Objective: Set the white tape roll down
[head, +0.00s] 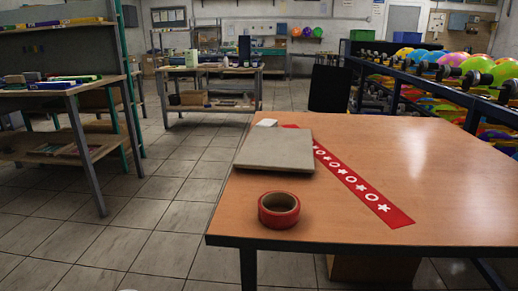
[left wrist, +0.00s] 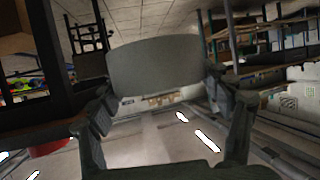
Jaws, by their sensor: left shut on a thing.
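In the left wrist view, which looks upside down, my left gripper (left wrist: 160,84) has its two dark fingers on either side of a plain greyish rounded thing, the white tape roll (left wrist: 155,62) in shade as far as I can tell. It is held in the air, with open floor behind it. In the head view neither gripper shows; a small pale sliver at the bottom edge is too cut off to name. The wooden table (head: 440,190) stands to the right.
On the table are a red tape roll (head: 279,210) at the near left edge, a grey slab (head: 275,150), a small white block (head: 266,123) and a red patterned strip (head: 362,187). The table's right side is bare.

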